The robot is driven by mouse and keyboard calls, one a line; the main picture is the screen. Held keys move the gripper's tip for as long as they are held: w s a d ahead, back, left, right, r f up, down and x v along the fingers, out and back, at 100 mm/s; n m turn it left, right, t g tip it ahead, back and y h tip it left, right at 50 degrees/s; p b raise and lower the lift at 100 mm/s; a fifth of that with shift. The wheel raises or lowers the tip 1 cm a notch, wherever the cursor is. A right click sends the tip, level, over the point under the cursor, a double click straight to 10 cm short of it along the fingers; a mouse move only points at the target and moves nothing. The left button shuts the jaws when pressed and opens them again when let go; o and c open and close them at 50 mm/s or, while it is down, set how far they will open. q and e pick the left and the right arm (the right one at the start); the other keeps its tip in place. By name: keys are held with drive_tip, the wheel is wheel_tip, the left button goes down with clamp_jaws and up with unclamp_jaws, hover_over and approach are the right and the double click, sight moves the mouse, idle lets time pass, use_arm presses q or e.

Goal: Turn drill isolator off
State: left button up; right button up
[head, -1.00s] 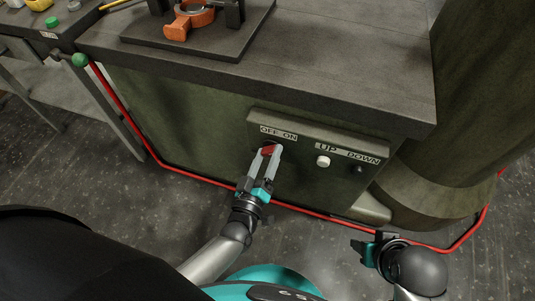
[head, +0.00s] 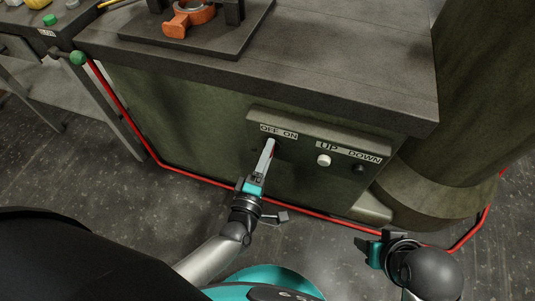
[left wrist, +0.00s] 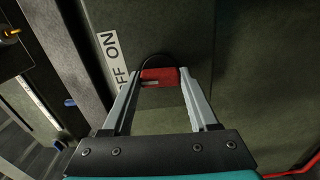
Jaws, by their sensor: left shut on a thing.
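The drill isolator is a red handle (left wrist: 158,76) on the front panel (head: 303,138) of the machine base, below the white OFF ON label (head: 279,132). My left gripper (head: 270,146) is shut on this handle, one finger at each end of it in the left wrist view. In the head view the fingers appear almost edge-on and hide most of the handle. The label stands on its side in the left wrist view (left wrist: 115,62). My right gripper (head: 368,251) is low on the right, apart from the panel; its fingers are not clear.
A white UP button (head: 323,161) and a dark DOWN button (head: 359,169) sit right of the handle. The dark table top (head: 340,70) overhangs the panel and carries an orange casting (head: 184,22). A red line (head: 300,210) runs along the floor by the base.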

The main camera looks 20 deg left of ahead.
use_arm(q)
drive_tip(key=shift+n, duration=0.4)
use_arm(e)
drive_tip(key=shift+r, duration=0.25)
drive_tip(key=shift+d, duration=0.15)
use_arm(q)
drive_tip(key=o, duration=1.4)
drive_tip(key=shift+s, duration=0.1)
drive_tip(key=s+p, duration=0.1)
drive_tip(key=s, duration=0.4)
drive_tip(key=s+p, duration=0.1)
drive_tip(key=s, duration=0.4)
drive_tip(key=s+p, duration=0.1)
drive_tip(key=s, duration=0.4)
drive_tip(key=shift+a, duration=0.25)
use_arm(e)
wheel_tip(320, 180, down, 7)
drive_tip(key=g, duration=0.1)
drive_tip(key=shift+s+r, duration=0.2)
drive_tip(key=shift+s, duration=0.05)
